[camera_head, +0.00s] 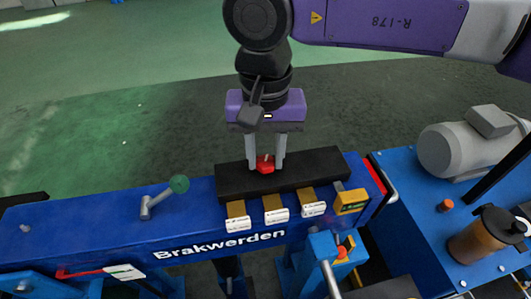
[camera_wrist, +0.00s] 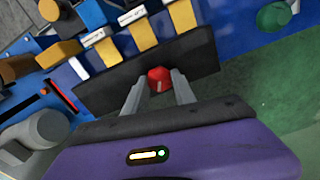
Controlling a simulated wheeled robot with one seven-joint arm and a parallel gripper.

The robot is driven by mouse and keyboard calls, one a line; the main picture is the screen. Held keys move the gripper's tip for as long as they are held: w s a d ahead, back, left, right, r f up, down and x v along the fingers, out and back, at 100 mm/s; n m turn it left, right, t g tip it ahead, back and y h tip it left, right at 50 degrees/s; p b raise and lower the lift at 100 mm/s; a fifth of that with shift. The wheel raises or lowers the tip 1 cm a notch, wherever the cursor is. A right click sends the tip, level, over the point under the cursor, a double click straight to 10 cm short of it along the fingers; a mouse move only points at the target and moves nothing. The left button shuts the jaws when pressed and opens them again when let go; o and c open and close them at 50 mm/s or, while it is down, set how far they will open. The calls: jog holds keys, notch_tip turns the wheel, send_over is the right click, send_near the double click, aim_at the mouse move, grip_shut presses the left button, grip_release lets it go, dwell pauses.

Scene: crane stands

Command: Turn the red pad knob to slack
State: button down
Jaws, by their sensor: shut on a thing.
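The red pad knob (camera_head: 265,166) stands on a black pad (camera_head: 315,167) on top of the blue stand beam. My gripper (camera_head: 266,163) points down with one finger on each side of the knob. It is shut on the knob. In the wrist view the red knob (camera_wrist: 160,79) sits between the two grey fingertips (camera_wrist: 157,84), with a small pale mark on its face. The label lettering by the knob is too small to read.
Several white tags with brass-coloured plates (camera_head: 276,214) line the front of the black pad. A green-tipped lever (camera_head: 178,184) stands on the blue beam to the left. A grey motor (camera_head: 455,150) and an amber jar (camera_head: 478,240) stand on the right.

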aim_at(266, 160)
jog(key=c, duration=1)
grip_release()
jog(key=shift+c, duration=0.2)
notch_tip(266, 160, up, 8)
jog(key=shift+f, duration=0.1)
